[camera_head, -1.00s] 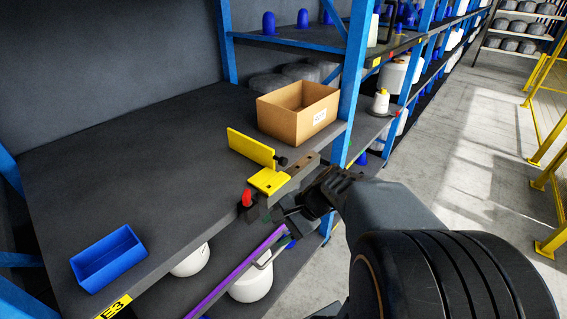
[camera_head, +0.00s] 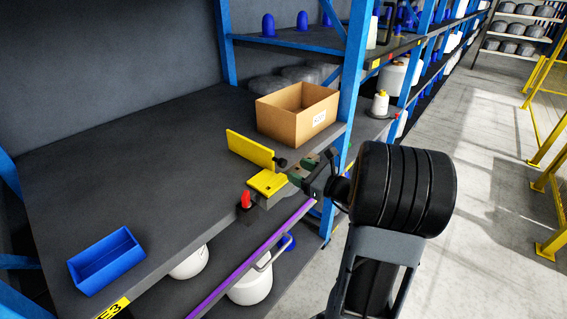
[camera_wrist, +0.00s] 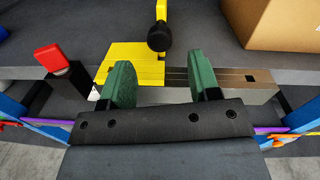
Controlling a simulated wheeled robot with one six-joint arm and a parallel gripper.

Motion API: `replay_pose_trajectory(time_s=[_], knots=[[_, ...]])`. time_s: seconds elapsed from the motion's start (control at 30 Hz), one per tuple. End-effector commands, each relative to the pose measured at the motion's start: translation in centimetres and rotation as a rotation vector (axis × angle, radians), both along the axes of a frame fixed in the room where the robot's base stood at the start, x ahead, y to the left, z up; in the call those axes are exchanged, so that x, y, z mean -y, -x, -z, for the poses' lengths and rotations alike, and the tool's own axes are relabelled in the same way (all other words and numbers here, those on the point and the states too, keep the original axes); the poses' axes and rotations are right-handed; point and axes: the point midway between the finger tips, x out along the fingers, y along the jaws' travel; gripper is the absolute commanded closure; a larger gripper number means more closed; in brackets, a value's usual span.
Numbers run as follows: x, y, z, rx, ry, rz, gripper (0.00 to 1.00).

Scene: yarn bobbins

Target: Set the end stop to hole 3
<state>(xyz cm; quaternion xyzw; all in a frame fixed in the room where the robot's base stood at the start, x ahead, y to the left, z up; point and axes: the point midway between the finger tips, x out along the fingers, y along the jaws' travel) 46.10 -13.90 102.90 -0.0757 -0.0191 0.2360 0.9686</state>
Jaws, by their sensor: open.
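The end stop is a yellow bracket (camera_head: 252,149) with an upright plate and a flat foot, standing near the shelf's front edge. A black knob (camera_head: 281,162) is at the plate's end; in the wrist view the knob (camera_wrist: 160,37) is just beyond my fingers. The foot sits on a metal rail (camera_wrist: 225,84), which runs right with a dark square hole near its end. Other holes are hidden or too small to tell. My gripper (camera_head: 318,165) is open and empty; its green fingers (camera_wrist: 163,85) are over the rail, apart from the knob.
A red-topped black clamp or switch (camera_head: 246,200) stands left of the rail. A cardboard box (camera_head: 292,118) is behind it, near the blue rack post (camera_head: 352,85). A blue bin (camera_head: 106,262) is at the front left. The middle shelf surface is clear.

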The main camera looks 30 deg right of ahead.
Motion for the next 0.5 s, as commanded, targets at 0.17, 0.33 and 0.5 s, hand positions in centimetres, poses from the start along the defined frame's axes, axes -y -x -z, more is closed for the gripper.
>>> replay_pose_trajectory(time_s=[0.17,0.33,0.5], knots=[[-1.5,-2.7,-0.1,-0.001,0.001,-0.004,0.44],[-2.3,-4.4,0.0,-0.001,0.001,-0.002,0.44],[-2.8,-5.3,0.0,-0.001,0.001,-0.001,0.44]])
